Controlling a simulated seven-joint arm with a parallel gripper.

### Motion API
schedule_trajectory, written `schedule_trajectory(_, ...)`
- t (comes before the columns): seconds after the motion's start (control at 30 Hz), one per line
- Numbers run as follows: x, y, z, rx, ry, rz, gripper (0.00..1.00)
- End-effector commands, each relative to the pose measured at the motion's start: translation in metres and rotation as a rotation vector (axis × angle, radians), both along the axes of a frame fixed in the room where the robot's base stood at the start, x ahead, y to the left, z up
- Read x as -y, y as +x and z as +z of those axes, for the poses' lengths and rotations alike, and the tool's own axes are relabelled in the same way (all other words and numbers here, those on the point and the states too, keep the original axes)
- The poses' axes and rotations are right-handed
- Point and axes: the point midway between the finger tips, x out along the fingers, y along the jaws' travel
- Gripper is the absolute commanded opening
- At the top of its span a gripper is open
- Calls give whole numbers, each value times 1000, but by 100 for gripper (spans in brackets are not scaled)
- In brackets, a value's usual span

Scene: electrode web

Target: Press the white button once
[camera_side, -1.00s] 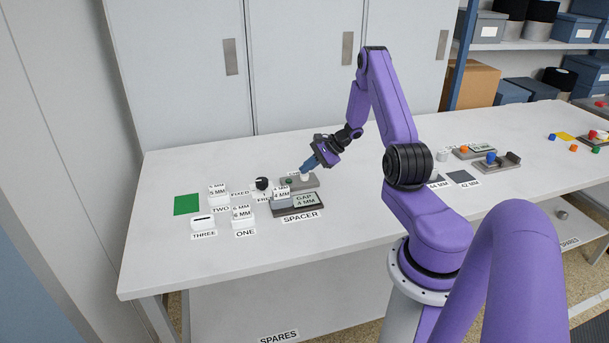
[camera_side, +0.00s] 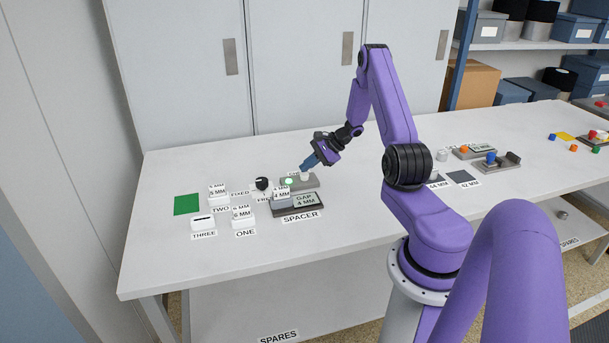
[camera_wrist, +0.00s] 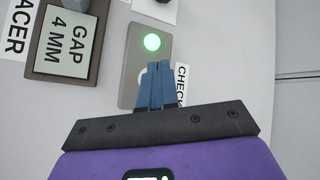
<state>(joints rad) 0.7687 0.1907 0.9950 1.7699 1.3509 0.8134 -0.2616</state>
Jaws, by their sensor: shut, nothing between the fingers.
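The white button (camera_side: 306,178) sits on a grey plate (camera_side: 312,184) near the middle of the bench. My gripper (camera_side: 304,169) is shut and empty, pointing down at the button from above. In the wrist view, its blue fingertips (camera_wrist: 158,67) cover most of the button, and only a white edge (camera_wrist: 142,74) shows beside them. They appear to be on or just above the button; contact cannot be told for certain. A round lamp (camera_wrist: 152,43) on the same plate glows bright green, and it also shows in the side view (camera_side: 289,181).
The spacer block (camera_side: 297,207) with the "GAP 4 MM" display stands in front of the plate. A black knob (camera_side: 262,184) and several white labelled blocks (camera_side: 242,213) stand to the left. A green square (camera_side: 187,204) lies farther left. The bench front is clear.

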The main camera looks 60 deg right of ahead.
Motion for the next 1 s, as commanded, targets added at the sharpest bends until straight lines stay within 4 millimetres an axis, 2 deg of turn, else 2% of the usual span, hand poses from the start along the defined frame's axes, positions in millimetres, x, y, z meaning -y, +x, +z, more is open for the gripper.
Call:
schedule_trajectory(0.5, 0, 0, 9, 1, 1, 0, 0)
schedule_trajectory(1.0, 0, 0, 50, 1, -1, 1, 0)
